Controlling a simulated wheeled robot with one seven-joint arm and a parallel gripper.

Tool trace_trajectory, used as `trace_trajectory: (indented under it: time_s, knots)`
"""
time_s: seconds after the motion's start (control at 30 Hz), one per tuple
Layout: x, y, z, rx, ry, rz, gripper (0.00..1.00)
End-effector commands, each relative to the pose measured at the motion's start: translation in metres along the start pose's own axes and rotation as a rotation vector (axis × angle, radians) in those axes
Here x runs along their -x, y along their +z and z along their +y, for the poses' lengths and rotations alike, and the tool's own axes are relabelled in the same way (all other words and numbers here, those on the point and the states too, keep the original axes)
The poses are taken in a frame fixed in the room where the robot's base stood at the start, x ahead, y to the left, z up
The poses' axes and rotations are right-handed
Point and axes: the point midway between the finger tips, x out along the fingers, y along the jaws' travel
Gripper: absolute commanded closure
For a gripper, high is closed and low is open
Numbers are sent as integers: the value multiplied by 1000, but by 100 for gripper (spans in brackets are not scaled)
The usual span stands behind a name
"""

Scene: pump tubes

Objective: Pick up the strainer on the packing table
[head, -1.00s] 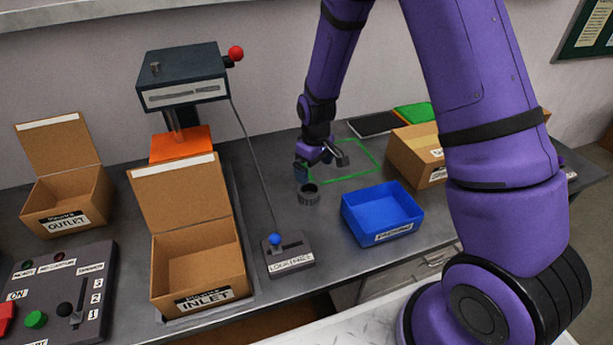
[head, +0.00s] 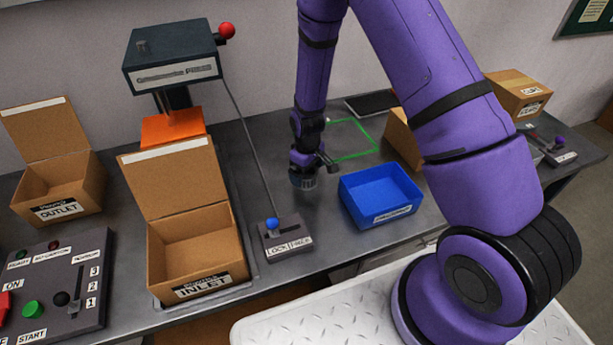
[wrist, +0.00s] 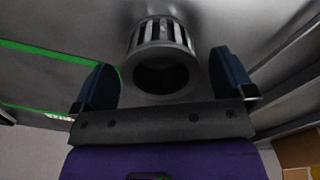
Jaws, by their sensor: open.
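The strainer (wrist: 162,48) is a short grey cylinder with slotted sides and a dark round opening. In the wrist view it sits on the table between and just beyond the two dark blue fingers of my gripper (wrist: 162,85), which is open. In the head view my gripper (head: 305,165) is directly over the strainer (head: 303,181) and hides its upper part. I cannot tell whether the fingers touch it. The strainer stands on the dark grey packing table (head: 325,222), left of the blue bin.
The blue bin (head: 380,195) stands close on the right. The lock lever box (head: 286,240) is in front left, with the open inlet box (head: 196,262) farther left. A green outlined square (head: 352,140) lies behind. A cardboard box (head: 402,135) stands back right.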

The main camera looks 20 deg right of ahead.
Motion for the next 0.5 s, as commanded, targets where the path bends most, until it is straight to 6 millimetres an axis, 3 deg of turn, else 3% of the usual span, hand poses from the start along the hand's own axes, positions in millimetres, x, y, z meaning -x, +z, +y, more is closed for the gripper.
trace_trajectory:
  time_s: [0.2,0.5]
  knots:
    - [-23,0,0,1,0,-1,0]
    - [-25,0,0,1,0,1,2]
